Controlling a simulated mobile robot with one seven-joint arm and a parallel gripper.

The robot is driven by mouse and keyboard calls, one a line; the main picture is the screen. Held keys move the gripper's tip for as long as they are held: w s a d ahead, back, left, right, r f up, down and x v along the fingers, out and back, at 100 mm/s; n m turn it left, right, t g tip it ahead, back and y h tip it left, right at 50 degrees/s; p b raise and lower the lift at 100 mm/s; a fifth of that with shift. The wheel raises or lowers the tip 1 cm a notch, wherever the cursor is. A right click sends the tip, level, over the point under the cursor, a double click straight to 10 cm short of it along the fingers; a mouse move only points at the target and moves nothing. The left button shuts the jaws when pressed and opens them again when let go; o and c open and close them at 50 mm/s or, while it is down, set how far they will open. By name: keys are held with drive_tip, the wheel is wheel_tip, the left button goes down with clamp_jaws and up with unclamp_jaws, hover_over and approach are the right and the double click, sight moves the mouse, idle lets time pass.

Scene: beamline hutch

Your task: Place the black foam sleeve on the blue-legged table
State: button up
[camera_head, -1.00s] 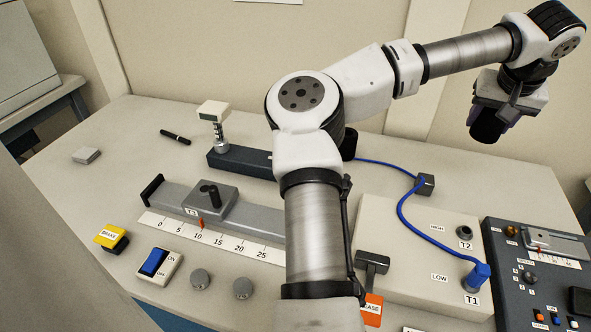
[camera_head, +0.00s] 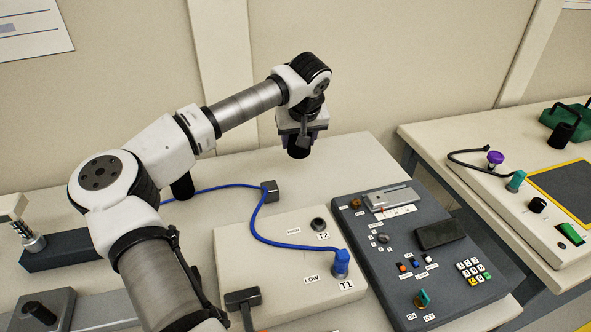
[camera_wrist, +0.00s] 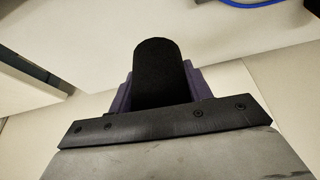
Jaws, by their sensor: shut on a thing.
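The black foam sleeve (camera_head: 298,152) is a short, dark cylinder. My gripper (camera_head: 301,138) is shut on it and holds it up, over or behind the back of the cream bench (camera_head: 350,160). In the wrist view the sleeve (camera_wrist: 160,68) sits between the purple fingers of my gripper (camera_wrist: 160,88). Part of it is hidden by the fingers. At the right, a second cream-topped table (camera_head: 440,142) shows a dark blue-grey leg or frame under its left edge. I cannot tell its leg colour more exactly.
A blue cable (camera_head: 262,212) runs to a cream box (camera_head: 235,255) marked T1 and T2. A dark control panel (camera_head: 375,262) stands beside it. The right table carries a cream panel (camera_head: 495,187) with a purple knob (camera_head: 495,157) and a green case (camera_head: 570,120). A gap separates the tables.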

sight(302, 155)
wheel_tip(302, 155, down, 10)
drive_tip(key=shift+f+p, duration=0.25)
drive_tip(key=shift+p, duration=0.45)
drive_tip(key=shift+f, duration=0.2)
drive_tip(key=o, duration=0.9)
drive_tip(key=shift+r, duration=0.1)
drive_tip(key=shift+o, duration=0.2)
drive_tip(key=shift+r, duration=0.1)
drive_tip(key=shift+r, duration=0.2)
drive_tip(key=b+v, duration=0.2)
drive_tip(key=v, duration=0.9)
drive_tip(key=shift+s+d+r, duration=0.1)
drive_tip(key=shift+s+r, duration=0.15)
drive_tip(key=shift+r, duration=0.05)
